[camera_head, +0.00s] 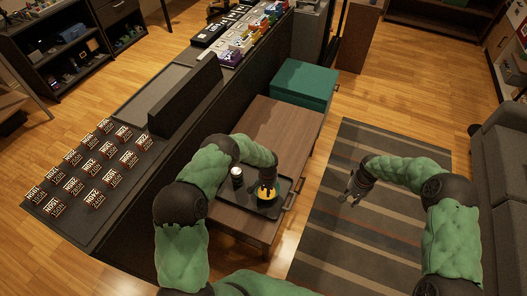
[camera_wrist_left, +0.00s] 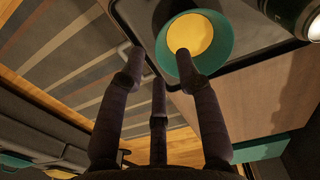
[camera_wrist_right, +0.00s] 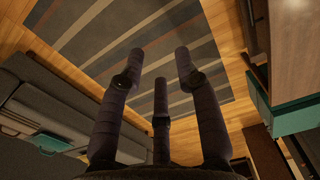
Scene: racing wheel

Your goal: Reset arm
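My left gripper (camera_head: 266,186) is low over a dark tray (camera_head: 234,196) on the brown coffee table (camera_head: 280,125). It is directly by a bowl with a yellow inside (camera_head: 264,197), partly hidden by the gripper in the head view. In the left wrist view the bowl (camera_wrist_left: 193,36) has a teal rim, and the fingers (camera_wrist_left: 160,65) are spread with nothing held between them. One fingertip overlaps the bowl; I cannot tell if it touches. My right gripper (camera_head: 352,190) hangs over the striped rug, its fingers (camera_wrist_right: 160,62) spread and empty.
A dark can (camera_head: 237,177) stands on the tray left of the bowl. A long black counter with several small labelled boxes (camera_head: 89,167) lies left. A teal storage box (camera_head: 303,82) is behind the table. The striped rug (camera_head: 345,240) is clear; a grey sofa (camera_head: 508,165) stands right.

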